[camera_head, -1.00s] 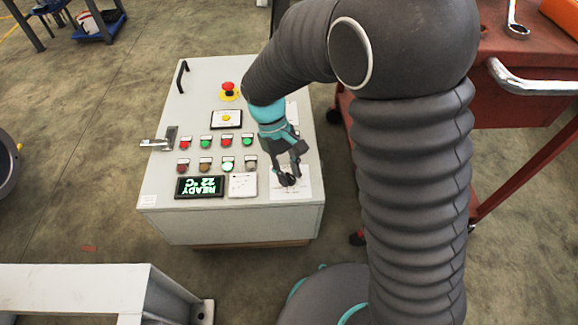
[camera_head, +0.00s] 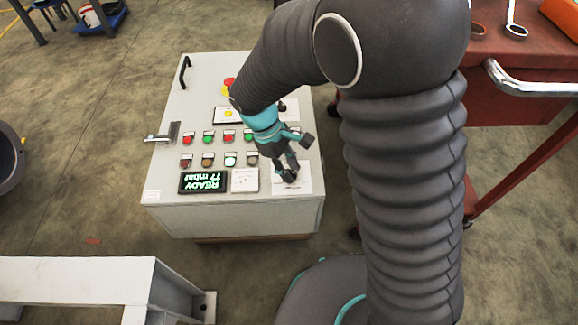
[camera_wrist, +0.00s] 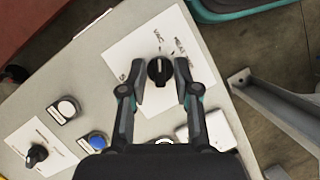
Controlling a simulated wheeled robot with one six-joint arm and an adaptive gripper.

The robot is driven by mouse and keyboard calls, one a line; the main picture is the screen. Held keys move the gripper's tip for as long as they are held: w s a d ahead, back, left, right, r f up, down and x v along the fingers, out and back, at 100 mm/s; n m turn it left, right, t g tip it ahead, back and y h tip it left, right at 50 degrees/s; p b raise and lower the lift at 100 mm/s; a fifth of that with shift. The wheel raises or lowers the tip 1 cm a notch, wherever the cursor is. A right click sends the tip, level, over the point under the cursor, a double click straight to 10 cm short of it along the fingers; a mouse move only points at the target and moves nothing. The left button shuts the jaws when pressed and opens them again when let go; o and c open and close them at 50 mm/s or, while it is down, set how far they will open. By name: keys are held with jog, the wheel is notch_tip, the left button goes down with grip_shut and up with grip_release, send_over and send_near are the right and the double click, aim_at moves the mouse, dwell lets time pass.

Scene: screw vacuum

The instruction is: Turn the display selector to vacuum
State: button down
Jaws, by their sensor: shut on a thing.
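The display selector is a black knob (camera_wrist: 159,71) on a white label plate (camera_wrist: 135,55) in the wrist view. Its white mark points up toward the word that reads like VAC; another word like HEAT stands to its right. My gripper (camera_wrist: 159,82) has one finger on each side of the knob and is shut on it. In the head view my gripper (camera_head: 289,172) is at the panel's near right corner and hides the knob. The display (camera_head: 203,182) shows upside-down green text, READY with a mbar value.
The grey control cabinet (camera_head: 165,215) carries rows of coloured buttons and a red emergency stop (camera_head: 229,83). A second knob (camera_wrist: 36,155) and a blue button (camera_wrist: 97,140) are close by. A red tool cart (camera_head: 500,110) stands at the right, a white beam (camera_head: 75,280) in front.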

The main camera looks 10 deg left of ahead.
jog(key=shift+f, duration=0.1)
jog(key=c, duration=0.9)
grip_release()
jog(key=v, duration=1.2)
